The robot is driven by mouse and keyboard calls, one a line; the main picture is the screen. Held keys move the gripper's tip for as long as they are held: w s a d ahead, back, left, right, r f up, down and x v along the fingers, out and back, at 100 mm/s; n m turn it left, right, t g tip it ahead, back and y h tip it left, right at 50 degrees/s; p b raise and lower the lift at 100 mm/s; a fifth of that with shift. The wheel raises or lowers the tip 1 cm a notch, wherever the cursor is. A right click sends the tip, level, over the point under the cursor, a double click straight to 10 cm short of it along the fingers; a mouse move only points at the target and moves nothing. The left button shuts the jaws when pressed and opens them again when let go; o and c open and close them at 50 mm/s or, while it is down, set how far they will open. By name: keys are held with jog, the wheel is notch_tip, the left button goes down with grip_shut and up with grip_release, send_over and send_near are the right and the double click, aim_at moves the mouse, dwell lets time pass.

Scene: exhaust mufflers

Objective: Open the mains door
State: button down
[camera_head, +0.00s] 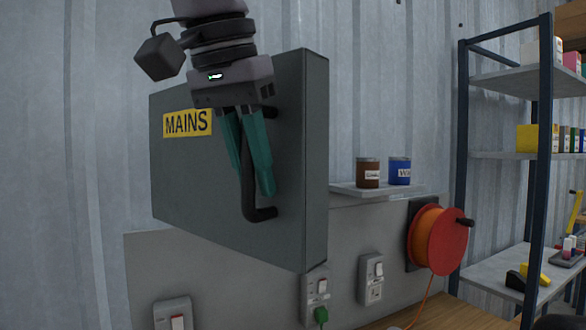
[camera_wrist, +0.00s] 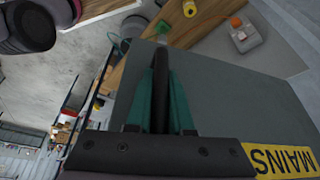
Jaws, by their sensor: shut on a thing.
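The grey mains box, with a yellow MAINS label (camera_head: 187,123), is on the corrugated wall. Its flat grey door (camera_head: 195,175) faces me and looks closed. A black bar handle (camera_head: 262,213) stands upright near the door's right edge. My gripper (camera_head: 257,180) comes down from above, its green fingers on either side of the handle and shut on it. In the wrist view the handle (camera_wrist: 161,75) runs between the two green fingers, with the door (camera_wrist: 235,100) behind and the label (camera_wrist: 282,158) at lower right. The fingers hide part of the handle.
Sockets (camera_head: 316,290) and a switch (camera_head: 173,315) sit on the panel below the box. Two tins (camera_head: 368,172) stand on a small shelf to its right. An orange cable reel (camera_head: 437,238) and a shelving rack (camera_head: 510,155) are further right. A wooden bench (camera_head: 440,312) lies below.

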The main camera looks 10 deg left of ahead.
jog(key=shift+s+a+m, duration=0.5)
jog(key=shift+s+a, duration=0.45)
jog(key=shift+a, duration=0.15)
jog(key=c, duration=0.8)
grip_release()
jog(key=shift+r, duration=0.15)
jog(key=v, duration=1)
jog(key=shift+a+r, duration=0.15)
jog(key=shift+r, duration=0.15)
jog(key=shift+s, duration=0.1)
